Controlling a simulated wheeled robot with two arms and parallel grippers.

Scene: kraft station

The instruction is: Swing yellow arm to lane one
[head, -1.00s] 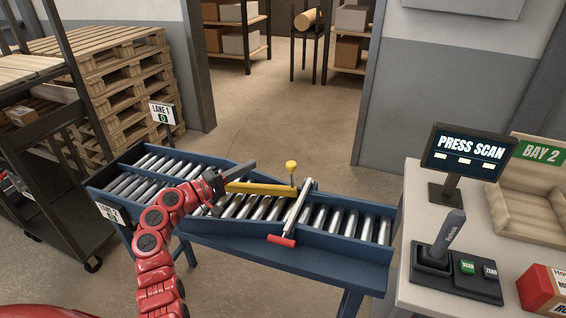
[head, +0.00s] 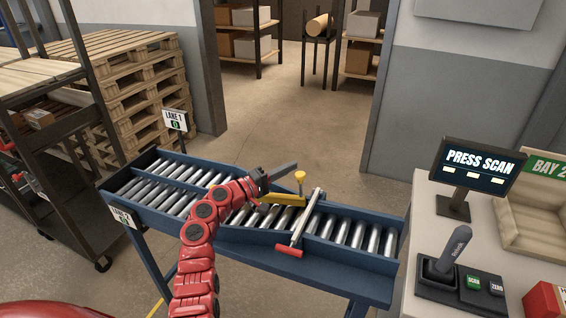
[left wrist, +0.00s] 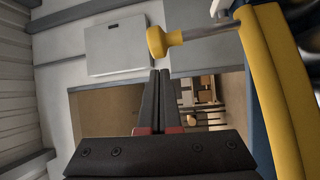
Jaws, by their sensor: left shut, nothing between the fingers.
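The yellow arm (head: 288,199) lies across the roller conveyor (head: 345,262) near where its two lanes fork. A yellow knob (head: 300,176) stands upright at its right end. My left gripper (head: 293,168) is shut and empty, above the far side of the arm, with its tips just left of the knob. My red arm hides the yellow arm's left end. In the left wrist view the shut fingers (left wrist: 161,78) point up the picture, with the knob (left wrist: 166,41) beyond the tips and the yellow arm (left wrist: 278,85) to the right, apart from the fingers. My right gripper is out of view.
The lane 1 sign (head: 176,119) stands at the far left lane; another sign (head: 124,216) is on the near lane's end. A bar with a red handle (head: 289,251) crosses the rollers right of the arm. A screen reads PRESS SCAN (head: 478,167) on the right counter.

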